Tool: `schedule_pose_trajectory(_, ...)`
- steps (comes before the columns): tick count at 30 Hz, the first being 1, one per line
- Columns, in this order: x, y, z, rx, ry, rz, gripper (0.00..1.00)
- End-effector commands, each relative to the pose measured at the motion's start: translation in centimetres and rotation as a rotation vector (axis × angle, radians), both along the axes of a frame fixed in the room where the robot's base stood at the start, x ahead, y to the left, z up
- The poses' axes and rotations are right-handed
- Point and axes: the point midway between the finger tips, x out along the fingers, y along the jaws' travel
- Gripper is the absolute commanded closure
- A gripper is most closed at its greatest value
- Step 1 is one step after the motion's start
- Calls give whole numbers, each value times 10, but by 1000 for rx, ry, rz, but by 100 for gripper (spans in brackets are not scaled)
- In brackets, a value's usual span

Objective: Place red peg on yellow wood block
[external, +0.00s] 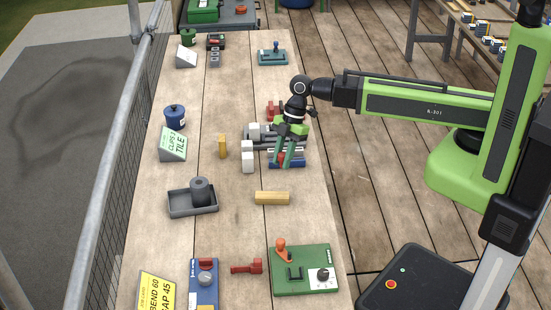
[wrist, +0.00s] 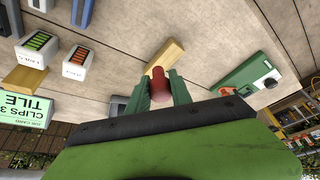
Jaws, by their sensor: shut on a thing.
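My gripper (external: 287,162) has its green fingers pointing down near the right side of the table, over a cluster of grey parts. In the wrist view my gripper (wrist: 160,93) is shut on a red peg (wrist: 160,82), which sits between the two fingers. The peg is mostly hidden in the external view. A yellow wood block (external: 272,198) lies flat on the table, nearer the camera than my gripper. It also shows in the wrist view (wrist: 166,57), just beyond the peg and apart from the table parts. Another yellow block (external: 222,146) stands to the left.
White boxes (external: 247,156) stand just left of my gripper. A green board (external: 303,270) with an orange handle and a red tool (external: 247,267) lie nearer the camera. Bare wood surrounds the flat yellow block.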

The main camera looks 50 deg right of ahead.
Motion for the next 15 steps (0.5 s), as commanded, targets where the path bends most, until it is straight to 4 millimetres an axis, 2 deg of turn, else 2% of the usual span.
schedule_pose_trajectory(1, 0, 15, -17, 0, 0, 3, 100)
schedule_pose_trajectory(6, -4, 48, -34, -1, -1, 2, 100)
schedule_pose_trajectory(9, -6, 56, -36, 0, 0, 0, 100)
schedule_pose_trajectory(15, -6, 57, -41, 0, 0, -1, 100)
